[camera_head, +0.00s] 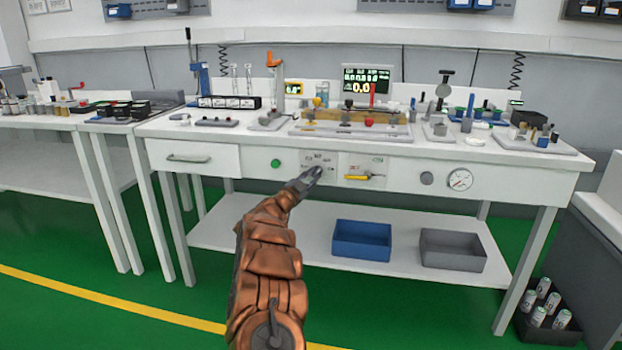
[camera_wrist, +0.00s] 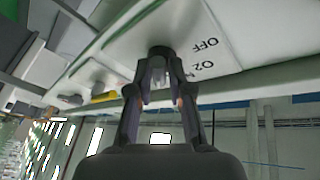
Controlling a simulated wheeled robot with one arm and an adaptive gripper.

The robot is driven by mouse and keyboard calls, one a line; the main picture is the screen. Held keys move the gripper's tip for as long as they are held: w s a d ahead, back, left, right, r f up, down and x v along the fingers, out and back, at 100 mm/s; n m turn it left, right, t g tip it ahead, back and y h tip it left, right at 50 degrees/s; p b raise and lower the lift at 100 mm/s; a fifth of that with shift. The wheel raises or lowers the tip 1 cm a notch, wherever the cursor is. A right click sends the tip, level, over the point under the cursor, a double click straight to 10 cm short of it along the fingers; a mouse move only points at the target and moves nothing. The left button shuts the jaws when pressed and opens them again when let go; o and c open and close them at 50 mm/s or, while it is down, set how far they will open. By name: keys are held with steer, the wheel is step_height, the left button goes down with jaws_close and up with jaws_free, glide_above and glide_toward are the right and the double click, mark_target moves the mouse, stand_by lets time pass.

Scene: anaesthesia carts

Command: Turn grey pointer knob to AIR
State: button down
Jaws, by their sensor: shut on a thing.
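The grey pointer knob (camera_wrist: 158,62) sits on a white label plate on the front panel. In the wrist view my gripper (camera_wrist: 160,88) has its two fingers closed around the knob. The plate (camera_wrist: 205,30) shows the printed words OFF and O2 beside the knob; any AIR mark is not readable. Which way the pointer faces is hidden by the fingers. In the head view my gripper (camera_head: 310,178) reaches the plate (camera_head: 318,158) on the bench front, and the knob is mostly covered there.
A yellow lever (camera_head: 365,177) sits just right of the knob plate. A green button (camera_head: 275,162) is to the left. A round grey knob (camera_head: 427,178) and a gauge (camera_head: 459,180) are further right. Blue (camera_head: 362,240) and grey (camera_head: 452,250) bins stand on the lower shelf.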

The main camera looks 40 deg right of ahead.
steer(key=shift+s+d+r, duration=0.2)
steer(key=shift+s+d, duration=0.2)
steer(key=c, duration=1.1)
jaws_free()
steer(key=shift+c, duration=0.2)
steer(key=shift+a+f, duration=0.1)
steer(key=shift+f, duration=0.05)
steer(key=shift+w+a, duration=0.15)
steer(key=shift+w, duration=0.1)
steer(key=shift+a+f, duration=0.1)
steer(key=v, duration=1.1)
steer(key=shift+a, duration=0.4)
